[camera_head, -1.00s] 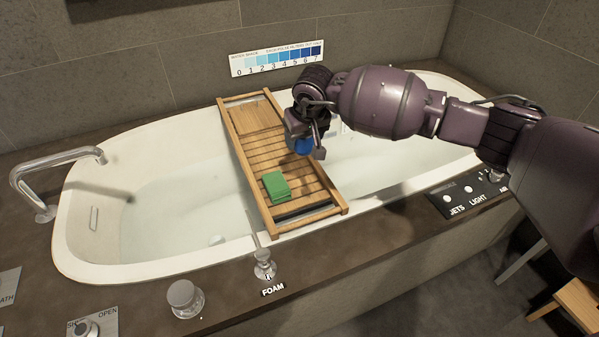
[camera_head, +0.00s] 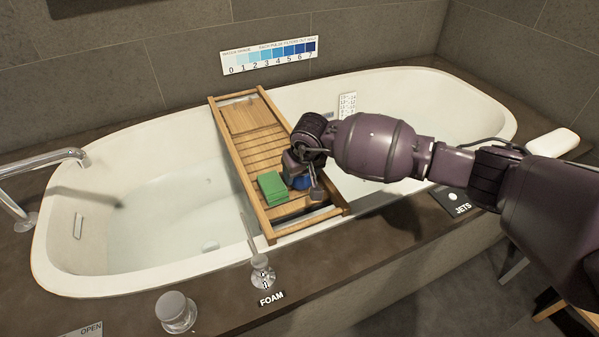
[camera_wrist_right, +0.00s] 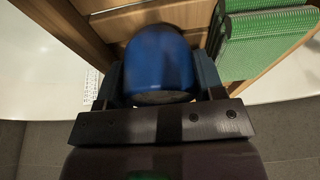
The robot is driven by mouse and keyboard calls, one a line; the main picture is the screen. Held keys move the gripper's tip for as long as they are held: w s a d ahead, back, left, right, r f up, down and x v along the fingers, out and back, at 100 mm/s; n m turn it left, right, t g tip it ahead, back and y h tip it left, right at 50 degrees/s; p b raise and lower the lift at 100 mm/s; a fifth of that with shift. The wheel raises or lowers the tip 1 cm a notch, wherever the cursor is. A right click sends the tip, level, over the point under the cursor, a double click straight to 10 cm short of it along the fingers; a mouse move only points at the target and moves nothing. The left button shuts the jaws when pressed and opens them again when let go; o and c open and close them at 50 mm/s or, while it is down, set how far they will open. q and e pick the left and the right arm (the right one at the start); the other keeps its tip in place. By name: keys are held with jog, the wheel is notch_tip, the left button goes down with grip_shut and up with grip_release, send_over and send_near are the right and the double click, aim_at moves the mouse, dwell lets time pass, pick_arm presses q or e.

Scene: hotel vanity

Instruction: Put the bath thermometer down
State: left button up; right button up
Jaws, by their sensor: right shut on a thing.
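The bath thermometer appears as a blue rounded thing (camera_head: 301,183) in the head view, mostly hidden by my right gripper (camera_head: 303,188). In the right wrist view the blue body (camera_wrist_right: 158,62) fills the space between the two fingers of my right gripper (camera_wrist_right: 160,85), which is shut on it. It is over the near part of the wooden bath tray (camera_head: 236,165), just right of a green block (camera_head: 272,187). I cannot tell whether it touches the slats. My left gripper is out of view.
The tray spans the white bathtub (camera_head: 90,265), which holds water. The green block also shows in the right wrist view (camera_wrist_right: 262,45). A tap (camera_head: 45,163) is at the left. A foam knob (camera_head: 262,272) and a round knob (camera_head: 176,311) stand on the near ledge.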

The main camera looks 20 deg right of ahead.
jog(key=shift+r, duration=0.25)
jog(key=shift+f, duration=0.25)
jog(key=o, duration=0.8)
jog(key=shift+c, duration=0.2)
jog(key=shift+r, duration=0.3)
jog(key=p+v, duration=0.2)
jog(key=v, duration=0.4)
jog(key=shift+w+r, duration=0.2)
jog(key=p+v, duration=0.1)
jog(key=v, duration=0.4)
jog(key=shift+s+f+p, duration=0.1)
jog(key=shift+s+p, duration=0.05)
jog(key=shift+p, duration=0.15)
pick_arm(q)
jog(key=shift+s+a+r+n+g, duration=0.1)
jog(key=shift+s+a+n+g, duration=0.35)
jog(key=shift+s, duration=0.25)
pick_arm(e)
jog(key=shift+s+r, duration=0.2)
jog(key=shift+r, duration=0.1)
